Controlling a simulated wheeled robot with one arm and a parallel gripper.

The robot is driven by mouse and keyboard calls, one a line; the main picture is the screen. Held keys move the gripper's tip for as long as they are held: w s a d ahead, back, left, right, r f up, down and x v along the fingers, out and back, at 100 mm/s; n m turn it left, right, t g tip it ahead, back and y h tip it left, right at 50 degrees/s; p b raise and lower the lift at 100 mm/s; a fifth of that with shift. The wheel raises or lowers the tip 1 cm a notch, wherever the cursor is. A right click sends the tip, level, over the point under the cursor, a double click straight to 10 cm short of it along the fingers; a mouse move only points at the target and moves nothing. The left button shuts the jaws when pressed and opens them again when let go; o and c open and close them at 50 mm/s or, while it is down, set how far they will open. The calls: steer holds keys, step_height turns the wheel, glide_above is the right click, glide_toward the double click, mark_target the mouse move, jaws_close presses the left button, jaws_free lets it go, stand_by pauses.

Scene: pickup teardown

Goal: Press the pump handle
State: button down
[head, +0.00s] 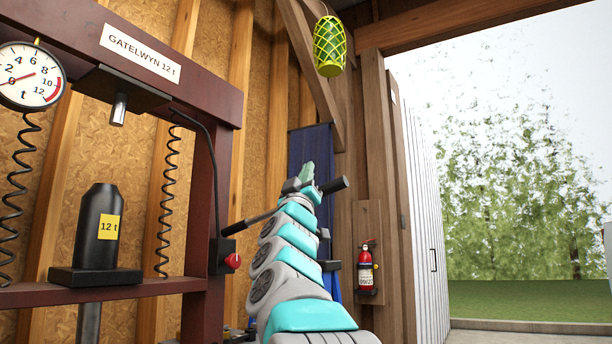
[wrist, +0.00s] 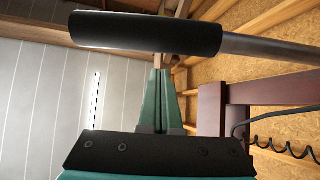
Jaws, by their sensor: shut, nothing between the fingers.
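The pump handle is a metal rod with a black grip (head: 333,186) at its upper right end. The rod slants down to the left toward the press frame in the head view. In the wrist view the black grip (wrist: 145,34) lies across the top, with the rod running off to the right. My gripper (head: 307,172) has green fingers, pressed together and empty, and shows close to the handle just left of the grip. In the wrist view my gripper (wrist: 161,73) points up toward the grip. I cannot tell whether they touch.
A dark red press frame (head: 200,100) stands at left with a dial gauge (head: 30,76), a black 12 t jack (head: 97,230) and a red button (head: 233,261). A fire extinguisher (head: 366,271) hangs at right, and a yellow-green cage-like object (head: 329,48) hangs above.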

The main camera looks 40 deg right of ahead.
steer(key=shift+s+d+f+b, duration=0.1)
steer(key=shift+d+f+b, duration=0.1)
steer(key=shift+f, duration=0.4)
steer(key=shift+s+d+f+b, duration=0.15)
steer(key=shift+d+f, duration=0.05)
steer(key=shift+f, duration=0.45)
steer(key=shift+s+d+f+b, duration=0.1)
steer(key=shift+d+f+b, duration=0.1)
steer(key=shift+f, duration=0.4)
